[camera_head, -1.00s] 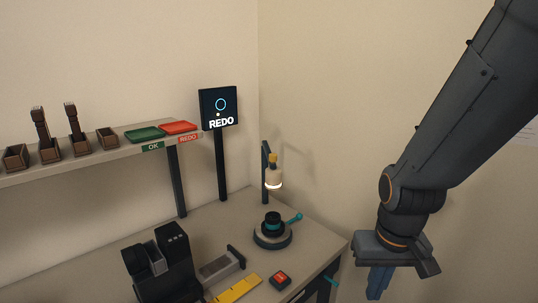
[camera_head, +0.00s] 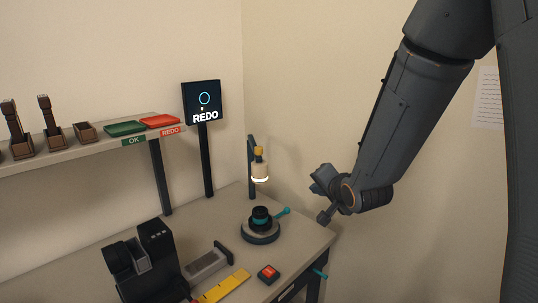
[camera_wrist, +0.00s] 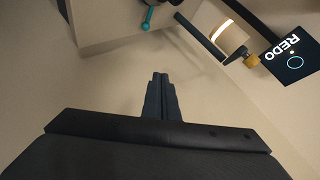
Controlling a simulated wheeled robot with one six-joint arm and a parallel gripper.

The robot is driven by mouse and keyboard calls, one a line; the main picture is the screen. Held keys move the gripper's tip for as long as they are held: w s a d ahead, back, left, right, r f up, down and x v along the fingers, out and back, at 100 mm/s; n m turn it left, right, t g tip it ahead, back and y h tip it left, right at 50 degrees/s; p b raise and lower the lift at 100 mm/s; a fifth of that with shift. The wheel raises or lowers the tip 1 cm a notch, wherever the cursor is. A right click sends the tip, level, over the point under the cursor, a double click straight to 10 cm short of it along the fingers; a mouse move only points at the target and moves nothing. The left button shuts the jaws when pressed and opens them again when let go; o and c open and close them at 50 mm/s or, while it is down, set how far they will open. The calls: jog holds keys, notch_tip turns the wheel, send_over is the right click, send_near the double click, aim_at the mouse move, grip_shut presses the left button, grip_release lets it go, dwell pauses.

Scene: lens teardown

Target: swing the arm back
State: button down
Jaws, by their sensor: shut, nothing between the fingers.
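My gripper (camera_head: 322,198) is in the air to the right of the workbench (camera_head: 215,228), beyond its right end, in the head view. In the wrist view its two fingers (camera_wrist: 161,80) lie together, shut and empty, against the plain wall. The wrist view also shows the bench edge at the top left, with the lamp (camera_wrist: 228,38) and the REDO screen at the top right. Nothing touches the gripper.
A lens stand with a teal lever (camera_head: 261,224), a red button (camera_head: 269,272) and a ring lamp (camera_head: 260,172) are at the bench's right end. The REDO screen (camera_head: 202,102) stands behind. A shelf holds a green tray (camera_head: 125,128) and a red tray (camera_head: 160,121).

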jog(key=w+a+r+m+t+y, duration=0.4)
jog(key=w+a+r+y, duration=0.1)
jog(key=a+r, duration=0.1)
jog(key=shift+a+r+b, duration=0.4)
jog(key=shift+r+b, duration=0.05)
jog(key=shift+r, duration=0.1)
jog(key=w+a+p, duration=0.4)
jog(key=w+a, duration=0.2)
jog(key=a, duration=0.1)
jog(key=shift+p, duration=0.3)
jog(key=shift+a, duration=0.1)
